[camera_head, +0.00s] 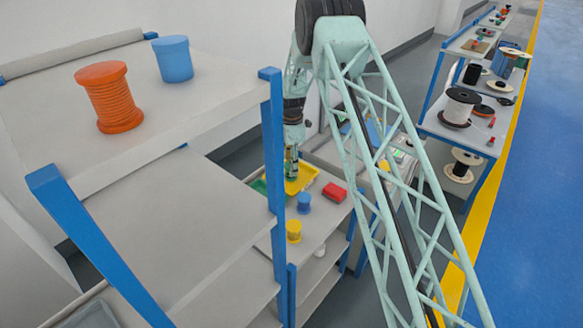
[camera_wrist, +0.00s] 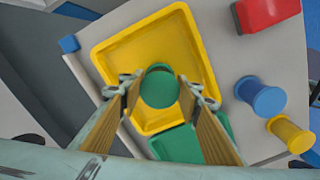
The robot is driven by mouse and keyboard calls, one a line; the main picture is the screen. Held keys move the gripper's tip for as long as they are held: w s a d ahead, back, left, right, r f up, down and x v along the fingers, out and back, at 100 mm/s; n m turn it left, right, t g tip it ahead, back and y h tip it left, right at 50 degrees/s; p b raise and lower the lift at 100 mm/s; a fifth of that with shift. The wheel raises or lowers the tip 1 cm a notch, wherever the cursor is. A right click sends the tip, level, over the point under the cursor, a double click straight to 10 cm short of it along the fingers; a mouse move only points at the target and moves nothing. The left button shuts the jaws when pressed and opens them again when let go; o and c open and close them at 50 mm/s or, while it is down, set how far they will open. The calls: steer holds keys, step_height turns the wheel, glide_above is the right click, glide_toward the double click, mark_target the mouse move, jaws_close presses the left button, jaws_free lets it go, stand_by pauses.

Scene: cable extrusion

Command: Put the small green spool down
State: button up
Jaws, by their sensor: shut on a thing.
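The small green spool (camera_wrist: 159,88) is between the two fingers of my gripper (camera_wrist: 160,92) in the wrist view, which is shut on it. The spool and gripper are over the yellow tray (camera_wrist: 110,50). I cannot tell whether the spool touches the tray floor. In the head view my gripper (camera_head: 291,172) points down at the yellow tray (camera_head: 303,176), and the spool cannot be made out there.
A green tray (camera_wrist: 180,146) adjoins the yellow one. A blue spool (camera_wrist: 262,96), a yellow spool (camera_wrist: 290,133) and a red block (camera_wrist: 268,12) stand to the right. A blue shelf post (camera_head: 274,150) rises close beside my arm. Large orange (camera_head: 110,97) and blue (camera_head: 173,59) spools stand on the upper shelf.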

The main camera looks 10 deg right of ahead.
steer(key=shift+f, duration=0.3)
steer(key=o, duration=0.9)
steer(key=shift+r, duration=0.2)
step_height(320, 180, up, 12)
stand_by(0.5)
stand_by(0.7)
